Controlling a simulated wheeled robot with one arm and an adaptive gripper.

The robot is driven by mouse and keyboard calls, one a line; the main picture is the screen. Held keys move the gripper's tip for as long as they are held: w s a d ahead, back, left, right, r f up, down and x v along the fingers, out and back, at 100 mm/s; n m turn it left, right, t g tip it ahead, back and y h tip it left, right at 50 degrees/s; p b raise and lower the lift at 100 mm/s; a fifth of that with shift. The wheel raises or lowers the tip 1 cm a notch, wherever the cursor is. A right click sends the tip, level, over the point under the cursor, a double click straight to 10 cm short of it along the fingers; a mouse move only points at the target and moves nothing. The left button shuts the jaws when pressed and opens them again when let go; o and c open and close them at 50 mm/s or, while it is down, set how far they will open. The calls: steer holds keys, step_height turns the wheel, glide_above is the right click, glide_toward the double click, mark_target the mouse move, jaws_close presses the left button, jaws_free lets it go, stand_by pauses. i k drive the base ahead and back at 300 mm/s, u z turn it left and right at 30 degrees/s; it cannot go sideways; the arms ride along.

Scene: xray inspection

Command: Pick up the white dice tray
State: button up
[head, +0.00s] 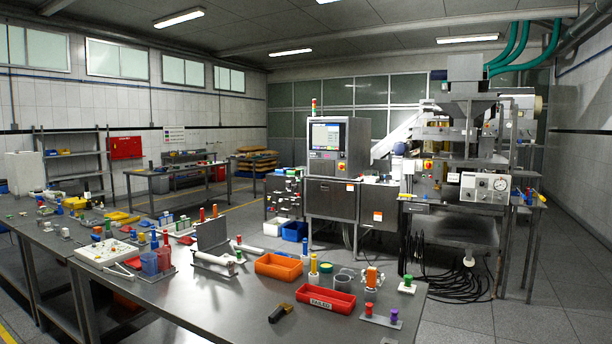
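A white tray (105,253) lies on the left part of the steel table in the head view. It is shallow and holds several small pieces, too small to make out clearly; it looks like the dice tray. Blue containers (156,262) stand close by on its right, and a white forked tool (120,272) lies at its front edge. My gripper is not in view.
The steel table (215,305) also bears an orange bin (279,267), a red bin marked FAILED (325,301), a black tool (280,313) and several small bottles. Its front middle is bare. An inspection machine (333,185) stands behind.

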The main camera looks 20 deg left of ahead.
mark_target(372, 180)
steer(key=z, duration=0.25)
steer(key=i, duration=6.1)
steer(key=u, duration=1.95)
steer(key=i, duration=0.7)
steer(key=z, duration=0.1)
